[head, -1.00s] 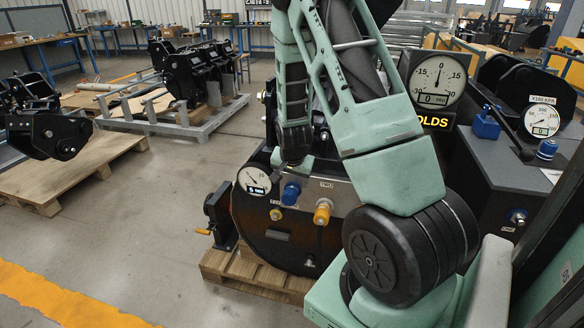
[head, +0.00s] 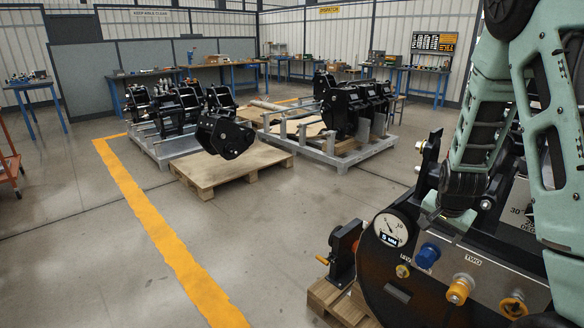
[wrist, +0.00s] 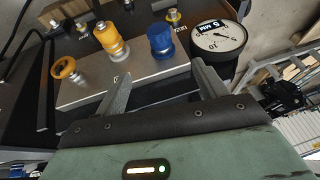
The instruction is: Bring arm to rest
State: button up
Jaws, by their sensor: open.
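My arm (head: 478,135) comes down at the right of the head view, folded, with its end low over the dark coupler panel. My gripper (head: 447,218) is near the panel's top edge; its fingers are hard to make out there. In the wrist view my gripper (wrist: 162,72) has its two grey fingers apart with nothing between them. Beyond the fingers are a blue knob (wrist: 161,42), a yellow coupling (wrist: 110,40) and a round gauge (wrist: 217,38). The blue knob (head: 428,255), yellow coupling (head: 460,289) and gauge (head: 390,229) also show in the head view.
The panel stands on a wooden pallet (head: 322,296), with a black bracket with an orange handle (head: 343,255) beside it. Another pallet (head: 235,172) and metal racks with black couplers (head: 350,105) stand farther back. Open floor with a yellow line (head: 165,235) lies left.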

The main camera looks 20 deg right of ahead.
jog(key=shift+a, duration=0.1)
jog(key=a+r+n+y+p, duration=0.1)
jog(key=a+r+n, duration=0.2)
jog(key=a, duration=0.6)
jog(key=a+r+n+y+p, duration=0.1)
jog(key=a+r+n+y, duration=0.15)
jog(key=a, duration=0.65)
jog(key=a+r+n+y+p, duration=0.1)
jog(key=a+r+n, duration=0.25)
jog(key=a, duration=0.55)
jog(key=s+a+r+n+g+p, duration=0.1)
jog(key=s+a+r+n, duration=0.2)
jog(key=s+a+n, duration=0.3)
jog(key=s+a+r+n+g, duration=0.2)
jog(key=s+a+r+n, duration=0.2)
jog(key=s+a, duration=0.5)
jog(key=s+n, duration=0.2)
jog(key=s, duration=0.2)
jog(key=shift+s+a+p, duration=0.25)
jog(key=shift+s+p, duration=0.05)
jog(key=shift+p, duration=0.05)
